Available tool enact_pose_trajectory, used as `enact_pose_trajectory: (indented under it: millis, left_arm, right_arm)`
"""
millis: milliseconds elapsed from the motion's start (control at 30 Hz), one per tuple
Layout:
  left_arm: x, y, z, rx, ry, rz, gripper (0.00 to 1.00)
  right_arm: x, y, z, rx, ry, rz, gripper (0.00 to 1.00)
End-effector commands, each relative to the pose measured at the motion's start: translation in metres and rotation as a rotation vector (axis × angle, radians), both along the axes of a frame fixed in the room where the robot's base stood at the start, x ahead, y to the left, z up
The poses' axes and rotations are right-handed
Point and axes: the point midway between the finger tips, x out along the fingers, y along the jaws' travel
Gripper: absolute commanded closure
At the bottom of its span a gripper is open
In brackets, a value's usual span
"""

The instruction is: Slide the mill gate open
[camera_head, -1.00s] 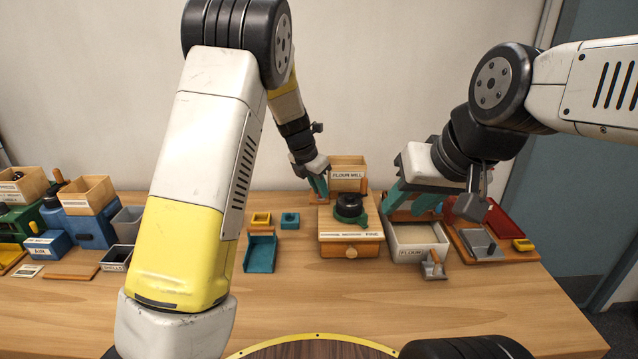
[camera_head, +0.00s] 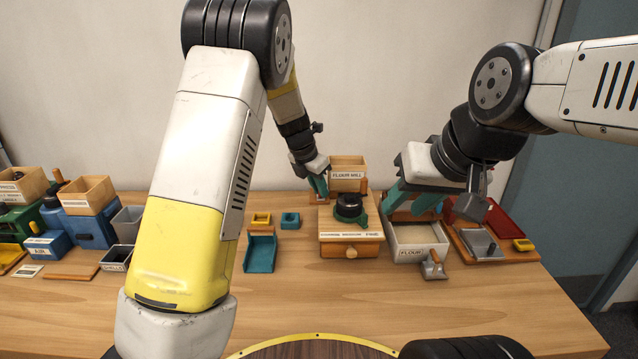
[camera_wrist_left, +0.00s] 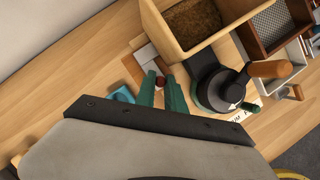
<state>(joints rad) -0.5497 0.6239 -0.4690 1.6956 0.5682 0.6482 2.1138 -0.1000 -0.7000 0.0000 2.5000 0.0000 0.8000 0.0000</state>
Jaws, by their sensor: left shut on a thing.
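The flour mill (camera_head: 350,240) is a wooden box on the table with a black and green grinder on top. Its wooden hopper (camera_head: 347,164) stands behind, labelled FLOUR MILL. In the left wrist view the hopper (camera_wrist_left: 222,38) holds brown material. My left gripper (camera_head: 319,188) is at the left side of the hopper. In the left wrist view its green fingers (camera_wrist_left: 160,84) are shut on a small dark red knob (camera_wrist_left: 160,82), apparently the gate's knob; the gate is mostly hidden. My right gripper (camera_head: 413,200) is over the flour box (camera_head: 418,257); its fingers stand apart.
A small metal scoop (camera_head: 434,266) lies before the flour box. A wooden board with a red tray (camera_head: 503,219) is at the right. The front table is clear.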

Motion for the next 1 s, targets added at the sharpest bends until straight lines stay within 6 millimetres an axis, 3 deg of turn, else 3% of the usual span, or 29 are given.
enact_pose_trajectory:
  millis: [133, 333, 567, 600, 700, 1000]
  left_arm:
    - [0.001, 0.004, 0.001, -0.001, -0.002, 0.001, 1.0]
    - [0.001, 0.028, 0.001, -0.001, -0.002, 0.003, 1.0]
    - [0.001, 0.031, 0.001, 0.001, -0.003, 0.003, 1.0]
    - [0.001, 0.032, 0.001, 0.001, -0.003, 0.003, 0.84]
    - [0.001, 0.031, 0.001, 0.002, -0.002, 0.003, 0.64]
    - [0.0, 0.03, 0.001, 0.001, -0.001, 0.0, 0.64]
  right_arm:
    - [0.0, 0.0, 0.0, 0.0, 0.0, 0.0, 0.64]
    - [0.0, 0.0, 0.0, 0.0, 0.0, 0.0, 0.64]
    - [0.0, 0.0, 0.0, 0.0, 0.0, 0.0, 0.64]
    - [0.0, 0.0, 0.0, 0.0, 0.0, 0.0, 0.64]
    - [0.0, 0.0, 0.0, 0.0, 0.0, 0.0, 0.64]
    - [0.0, 0.0, 0.0, 0.0, 0.0, 0.0, 0.64]
